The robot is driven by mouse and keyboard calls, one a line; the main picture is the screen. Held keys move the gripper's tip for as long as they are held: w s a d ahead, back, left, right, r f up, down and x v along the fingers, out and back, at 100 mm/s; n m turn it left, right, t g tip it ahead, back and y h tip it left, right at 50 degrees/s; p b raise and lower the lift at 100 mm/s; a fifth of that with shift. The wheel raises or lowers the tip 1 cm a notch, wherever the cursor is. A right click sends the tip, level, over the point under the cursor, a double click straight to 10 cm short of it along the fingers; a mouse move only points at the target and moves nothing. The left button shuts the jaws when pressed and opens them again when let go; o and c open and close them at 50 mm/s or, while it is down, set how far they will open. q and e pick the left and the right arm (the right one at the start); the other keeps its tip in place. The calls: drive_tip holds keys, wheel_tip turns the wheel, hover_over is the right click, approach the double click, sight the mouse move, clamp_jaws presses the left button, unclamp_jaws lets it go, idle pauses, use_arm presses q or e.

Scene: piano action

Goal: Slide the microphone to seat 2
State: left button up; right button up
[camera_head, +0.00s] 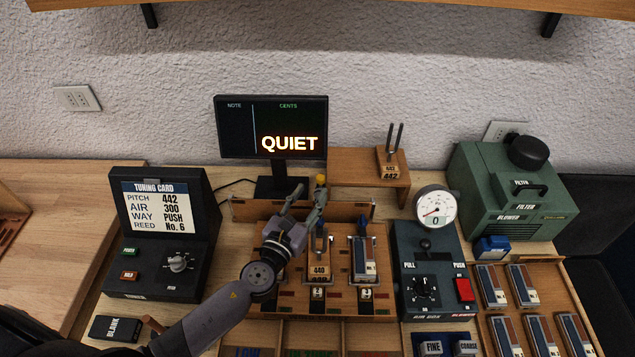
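A small yellow-topped piece (320,180), which looks like the microphone, stands at the rail (350,209) along the back of the wooden bench. Its lower part is hidden by my gripper. My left gripper (311,190) reaches over the bench from the lower left, its two fingers apart. The right finger's tip is right by the yellow top; I cannot tell whether it touches. Nothing shows between the fingers. The bench has a block marked 440 (319,271) and a reed-like block (364,262) to its right. My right gripper is not in view.
A monitor (271,125) reading QUIET stands behind the bench. A tuning card panel (160,230) is at left. A gauge (436,208) and air box (430,265) stand at right, beside a tray (570,290) of several reed blocks. A tuning fork (393,160) stands behind.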

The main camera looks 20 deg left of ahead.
use_arm(q)
drive_tip(key=s, duration=0.5)
drive_tip(key=shift+s+a, duration=0.1)
drive_tip(key=shift+a, duration=0.25)
